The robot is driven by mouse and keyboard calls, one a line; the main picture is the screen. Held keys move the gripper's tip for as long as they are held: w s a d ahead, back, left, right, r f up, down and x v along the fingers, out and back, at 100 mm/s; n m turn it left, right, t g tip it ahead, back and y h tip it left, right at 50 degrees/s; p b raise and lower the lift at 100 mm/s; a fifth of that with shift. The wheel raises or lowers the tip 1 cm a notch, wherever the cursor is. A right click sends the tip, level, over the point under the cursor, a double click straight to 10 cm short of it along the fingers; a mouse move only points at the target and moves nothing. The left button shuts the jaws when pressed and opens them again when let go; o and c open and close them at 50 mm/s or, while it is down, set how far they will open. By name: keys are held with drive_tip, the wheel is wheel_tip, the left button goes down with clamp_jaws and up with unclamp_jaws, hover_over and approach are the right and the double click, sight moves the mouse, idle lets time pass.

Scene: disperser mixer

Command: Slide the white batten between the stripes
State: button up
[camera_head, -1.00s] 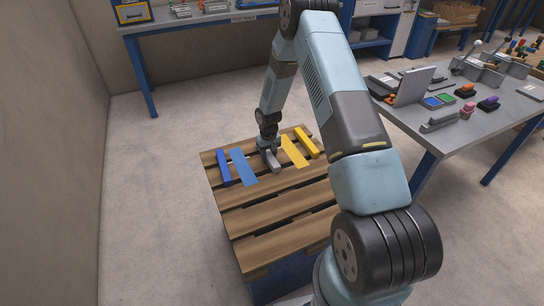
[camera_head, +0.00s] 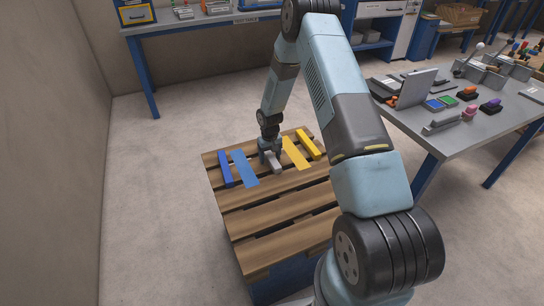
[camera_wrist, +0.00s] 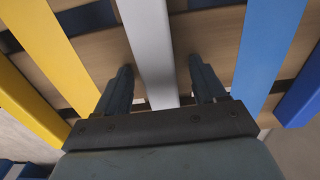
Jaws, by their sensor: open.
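The white batten (camera_head: 277,167) lies on the wooden pallet (camera_head: 279,220), between the light blue stripe (camera_head: 244,169) and the yellow stripe (camera_head: 295,153). It also shows in the wrist view (camera_wrist: 147,35), running between the yellow stripe (camera_wrist: 54,45) and the blue stripe (camera_wrist: 266,45), somewhat nearer the yellow one. My gripper (camera_head: 270,154) is low over the batten's far part. In the wrist view my gripper (camera_wrist: 160,64) is open, one finger on each side of the batten with a gap at both. My gripper hides part of the batten in the head view.
A dark blue batten (camera_head: 225,169) lies outside the blue stripe and a yellow batten (camera_head: 308,145) outside the yellow stripe. The pallet's slats have dark gaps between them. A grey table (camera_head: 455,142) with several small items stands at right. Floor is free left of the pallet.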

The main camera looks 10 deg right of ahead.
wheel_tip(320, 180, up, 14)
wheel_tip(320, 180, up, 18)
drive_tip(key=t, duration=0.2)
hover_over(270, 155)
drive_tip(key=s+d, duration=0.2)
drive_tip(key=s, duration=0.4)
drive_tip(key=s+d+r+m, duration=0.1)
drive_tip(key=s+d+r, duration=0.1)
drive_tip(key=s+r, duration=0.9)
drive_tip(key=s+r+t, duration=0.1)
drive_tip(key=s+r, duration=0.2)
drive_tip(key=s, duration=0.5)
drive_tip(key=s+r+m+t, duration=0.1)
drive_tip(key=s+r, duration=0.3)
drive_tip(key=s, duration=0.4)
drive_tip(key=s+d+r+t, duration=0.1)
drive_tip(key=s+r, duration=0.3)
drive_tip(key=s, duration=0.4)
drive_tip(key=shift+r+t, duration=0.15)
drive_tip(key=shift+t, duration=0.15)
